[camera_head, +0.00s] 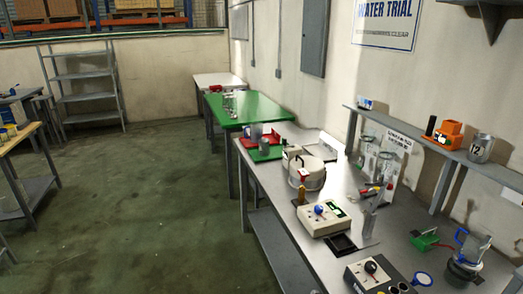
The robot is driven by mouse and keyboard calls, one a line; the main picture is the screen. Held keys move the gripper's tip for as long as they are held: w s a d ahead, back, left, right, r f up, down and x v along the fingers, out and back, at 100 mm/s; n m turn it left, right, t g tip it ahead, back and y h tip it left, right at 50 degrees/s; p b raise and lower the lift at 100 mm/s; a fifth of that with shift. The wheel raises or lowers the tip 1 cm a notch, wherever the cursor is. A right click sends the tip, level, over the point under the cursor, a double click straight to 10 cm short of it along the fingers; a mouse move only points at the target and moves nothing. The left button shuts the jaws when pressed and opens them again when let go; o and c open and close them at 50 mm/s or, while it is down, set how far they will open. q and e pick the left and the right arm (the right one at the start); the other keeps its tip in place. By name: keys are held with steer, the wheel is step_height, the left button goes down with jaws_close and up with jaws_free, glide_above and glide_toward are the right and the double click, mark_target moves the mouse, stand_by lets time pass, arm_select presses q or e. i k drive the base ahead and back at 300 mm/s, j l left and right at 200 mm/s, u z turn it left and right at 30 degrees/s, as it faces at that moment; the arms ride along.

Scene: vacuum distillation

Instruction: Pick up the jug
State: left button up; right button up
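A clear jug-like vessel with a blue handle (475,246) stands at the right end of the grey workbench, on or in a dark round base (462,271). I cannot tell how it sits there. A grey can-shaped vessel marked 12 (480,149) stands on the wall shelf above; I cannot tell whether it is also a jug. Neither of my grippers is in view.
The grey workbench (270,188) holds a white pot (306,172), a cream control box (323,218), a dark control box (377,276) and a green clamp-like piece (425,240). A green table (238,108) stands beyond.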

mark_target(256, 129)
steer(key=i+z, duration=0.1)
steer(key=z, duration=0.45)
steer(key=i+j+z, duration=0.4)
steer(key=j, duration=0.2)
steer(key=j+z, duration=0.15)
steer(key=j, duration=0.15)
steer(key=i+j+z, duration=0.2)
steer(key=j, duration=0.15)
steer(key=k, duration=0.05)
